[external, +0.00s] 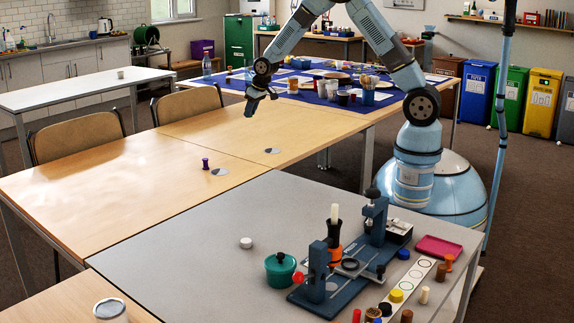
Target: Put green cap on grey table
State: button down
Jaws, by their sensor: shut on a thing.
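My gripper (253,103) hangs above the far wooden table (180,125), pointing down. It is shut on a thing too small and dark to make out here. I cannot see a green cap clearly anywhere, and cannot tell whether it is the thing held. The grey table (200,255) is in the foreground, well apart from my gripper. On it stand a green pot with a lid (281,270), a white cap (246,243), a blue cap (403,254) and a yellow cap (396,295).
A blue fixture (345,270) with upright posts stands on the grey table's right half, near a pink tray (438,247) and several small pegs. The grey table's left part is mostly clear. A purple peg (205,163) and two flat discs (219,171) lie on the wooden table.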

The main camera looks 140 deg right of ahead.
jog(key=s, duration=0.1)
send_near(221, 142)
jog(key=shift+w+d+f, duration=0.2)
jog(key=shift+d+f, duration=0.9)
jog(key=shift+d, duration=0.05)
jog(key=shift+d+f, duration=0.1)
jog(key=shift+f, duration=0.15)
jog(key=shift+w+f, duration=0.1)
jog(key=shift+f, duration=1.45)
jog(key=shift+f, duration=0.3)
